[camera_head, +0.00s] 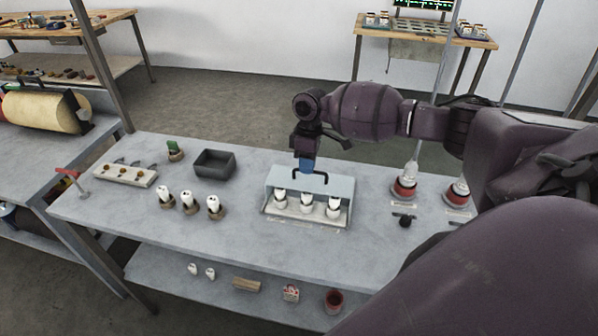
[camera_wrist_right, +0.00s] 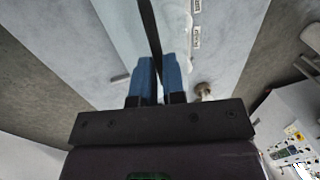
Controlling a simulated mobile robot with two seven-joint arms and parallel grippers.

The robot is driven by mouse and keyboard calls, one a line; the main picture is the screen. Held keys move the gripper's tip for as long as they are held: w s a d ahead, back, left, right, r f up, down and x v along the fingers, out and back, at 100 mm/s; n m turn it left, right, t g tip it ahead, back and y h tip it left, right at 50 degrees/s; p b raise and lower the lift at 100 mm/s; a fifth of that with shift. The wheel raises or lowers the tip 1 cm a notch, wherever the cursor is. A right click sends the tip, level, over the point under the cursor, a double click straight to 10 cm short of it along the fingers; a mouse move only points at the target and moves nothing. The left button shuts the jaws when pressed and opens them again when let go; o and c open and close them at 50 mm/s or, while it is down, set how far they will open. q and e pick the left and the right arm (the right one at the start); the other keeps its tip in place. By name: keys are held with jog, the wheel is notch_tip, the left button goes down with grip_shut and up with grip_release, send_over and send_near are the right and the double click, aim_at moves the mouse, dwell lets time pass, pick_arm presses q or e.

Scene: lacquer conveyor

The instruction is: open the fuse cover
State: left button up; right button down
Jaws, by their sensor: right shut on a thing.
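The fuse cover (camera_head: 341,186) is a pale, bluish panel with a black handle (camera_head: 324,176). It stands at the back of the fuse holder (camera_head: 309,223) on the table, behind and above three white fuses (camera_head: 306,203). The fuses show uncovered from the front; the cover's exact tilt is hard to tell. My right gripper (camera_head: 306,165) reaches down from above with blue fingers at the handle. In the right wrist view the two blue fingers (camera_wrist_right: 159,80) are shut on the dark handle bar (camera_wrist_right: 150,30). My left gripper is not in view.
Left of the holder are three fuses in round stands (camera_head: 187,203), a dark grey bin (camera_head: 214,164) and a beige strip (camera_head: 125,174). Red-based devices (camera_head: 404,188) and a small black knob (camera_head: 405,221) lie right. My right arm spans the right side. The front table area is clear.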

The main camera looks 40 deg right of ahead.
jog(key=w+d+b, duration=0.1)
jog(key=w+d, duration=0.3)
jog(key=d, duration=0.1)
jog(key=shift+w+d, duration=0.2)
jog(key=shift+w, duration=0.1)
jog(key=shift+r, duration=0.1)
jog(key=c, duration=1.2)
grip_release()
notch_tip(320, 180, up, 10)
jog(key=w+d, duration=0.1)
jog(key=shift+w+d+r, duration=0.2)
jog(key=shift+d+r, duration=0.05)
jog(key=shift+d, duration=0.1)
jog(key=shift+s, duration=0.1)
